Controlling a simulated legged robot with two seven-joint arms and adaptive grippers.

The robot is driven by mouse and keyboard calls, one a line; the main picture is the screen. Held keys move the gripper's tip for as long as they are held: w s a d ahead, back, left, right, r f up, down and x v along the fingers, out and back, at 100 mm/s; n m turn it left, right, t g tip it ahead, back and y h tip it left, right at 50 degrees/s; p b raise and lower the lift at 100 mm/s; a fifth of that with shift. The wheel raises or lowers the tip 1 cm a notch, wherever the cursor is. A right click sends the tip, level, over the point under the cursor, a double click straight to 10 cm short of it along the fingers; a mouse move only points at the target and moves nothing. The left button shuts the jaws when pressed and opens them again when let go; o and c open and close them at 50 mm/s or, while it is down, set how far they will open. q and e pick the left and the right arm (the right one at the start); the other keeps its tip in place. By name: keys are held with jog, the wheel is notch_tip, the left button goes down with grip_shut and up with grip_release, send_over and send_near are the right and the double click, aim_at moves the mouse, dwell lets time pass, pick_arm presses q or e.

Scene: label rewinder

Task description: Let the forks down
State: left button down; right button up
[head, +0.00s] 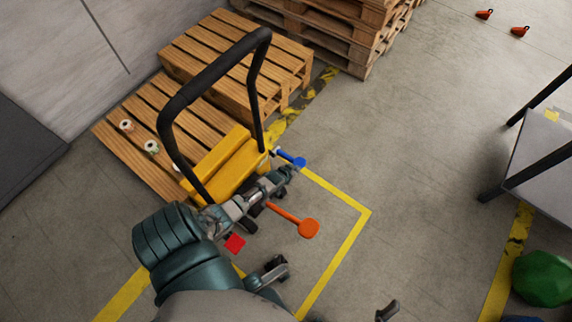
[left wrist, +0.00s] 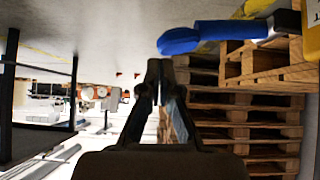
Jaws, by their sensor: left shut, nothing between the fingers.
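The yellow pallet truck (head: 222,160) has a tall black handle loop (head: 203,80) and stands at a wooden pallet (head: 125,145). A blue-tipped lever (head: 298,162) sticks out from its right side. An orange round-ended pedal (head: 308,228) and a red pedal (head: 235,244) are lower down. My left gripper (head: 287,172) is shut and empty, just below the blue lever. In the left wrist view the blue lever (left wrist: 200,38) lies just beyond the closed fingertips (left wrist: 160,66), apparently apart from them. A small dark piece at the head view's bottom edge may be my right gripper (head: 388,311).
Small label rolls (head: 151,147) lie on the near pallet. More pallets (head: 325,35) are stacked behind. A table with dark legs (head: 540,160) and a green rounded thing (head: 543,278) are at the right. The floor between is clear, with yellow lines (head: 340,250).

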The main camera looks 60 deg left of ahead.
pick_arm(q)
jog(key=p+v, duration=0.1)
jog(key=v, duration=0.2)
jog(key=shift+s+d+p, duration=0.1)
jog(key=shift+d+p, duration=0.05)
jog(key=shift+p, duration=0.25)
pick_arm(e)
jog(key=w+f+g, duration=0.2)
jog(key=f+g, duration=0.1)
jog(key=w+f+n+g, duration=0.1)
jog(key=shift+w+a+f+g, duration=0.15)
jog(key=shift+a+f+g, duration=0.15)
jog(key=shift+a+g, duration=0.1)
jog(key=shift+a, duration=0.15)
